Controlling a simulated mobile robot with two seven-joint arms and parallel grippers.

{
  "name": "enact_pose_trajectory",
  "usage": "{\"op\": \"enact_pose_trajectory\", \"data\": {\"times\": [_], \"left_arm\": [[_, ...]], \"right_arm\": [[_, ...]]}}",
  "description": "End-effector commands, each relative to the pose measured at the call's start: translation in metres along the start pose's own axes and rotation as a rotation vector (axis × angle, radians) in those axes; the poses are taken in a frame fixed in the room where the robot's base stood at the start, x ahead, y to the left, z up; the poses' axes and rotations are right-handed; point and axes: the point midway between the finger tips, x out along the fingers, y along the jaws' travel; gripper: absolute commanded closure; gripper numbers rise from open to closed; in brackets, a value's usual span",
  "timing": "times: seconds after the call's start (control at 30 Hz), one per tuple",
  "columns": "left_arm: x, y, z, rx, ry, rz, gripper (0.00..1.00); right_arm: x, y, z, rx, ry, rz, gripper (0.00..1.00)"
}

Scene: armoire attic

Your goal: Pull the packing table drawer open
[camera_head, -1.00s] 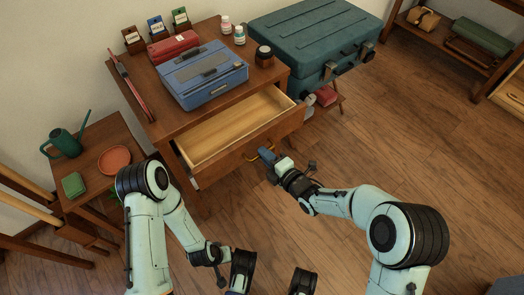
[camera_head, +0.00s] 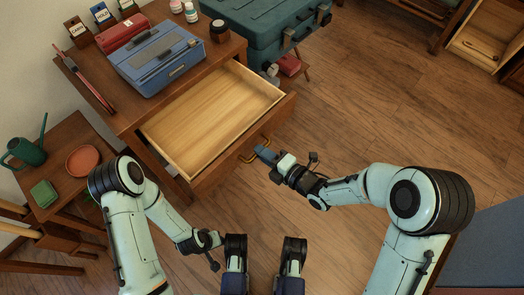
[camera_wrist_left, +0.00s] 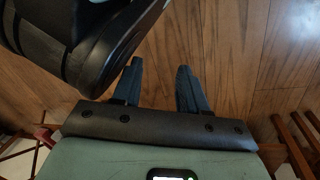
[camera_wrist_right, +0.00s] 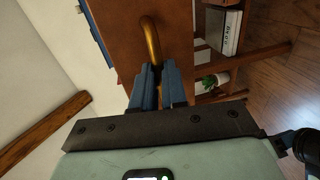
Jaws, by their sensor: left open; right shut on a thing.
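The packing table (camera_head: 120,112) is wooden, with its drawer (camera_head: 215,115) pulled well out. The drawer's pale inside is empty. A brass handle (camera_head: 244,158) is on the drawer front (camera_head: 276,122), and it also shows in the right wrist view (camera_wrist_right: 150,38). My right gripper (camera_head: 262,153) is shut on this handle; its blue fingers (camera_wrist_right: 158,82) close around the handle's end. My left gripper (camera_wrist_left: 160,82) is open and empty above the wooden floor, away from the drawer; its fingers are hard to make out in the head view.
A blue case (camera_head: 160,58), a red box (camera_head: 123,33) and a dark jar (camera_head: 220,30) sit on the table. A teal trunk (camera_head: 265,25) stands behind it. A side table (camera_head: 70,200) with a green watering can (camera_head: 25,150) is at left.

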Motion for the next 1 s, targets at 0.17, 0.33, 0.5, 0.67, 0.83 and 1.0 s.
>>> {"op": "enact_pose_trajectory", "data": {"times": [0.17, 0.33, 0.5, 0.67, 0.83, 1.0], "left_arm": [[0.0, 0.0, 0.0, 0.0, 0.0, 0.0, 0.57], [0.0, 0.0, 0.0, 0.0, 0.0, 0.0, 0.57], [-0.001, 0.001, -0.001, 0.001, 0.003, 0.001, 0.57], [-0.006, 0.006, -0.006, 0.006, 0.023, 0.01, 0.57], [-0.015, 0.015, -0.017, 0.016, 0.058, 0.027, 0.57], [-0.023, 0.022, -0.026, 0.023, 0.09, 0.04, 0.57]], "right_arm": [[0.0, 0.001, 0.002, -0.001, -0.003, 0.002, 0.62], [0.0, 0.001, 0.001, -0.001, -0.002, 0.001, 0.62], [-0.003, 0.001, 0.001, 0.0, -0.002, 0.0, 0.62], [-0.023, 0.001, 0.002, 0.0, -0.005, -0.001, 0.62], [-0.062, 0.002, 0.002, 0.001, -0.007, 0.0, 0.62], [-0.099, 0.002, 0.002, 0.0, -0.008, 0.0, 0.62]]}}
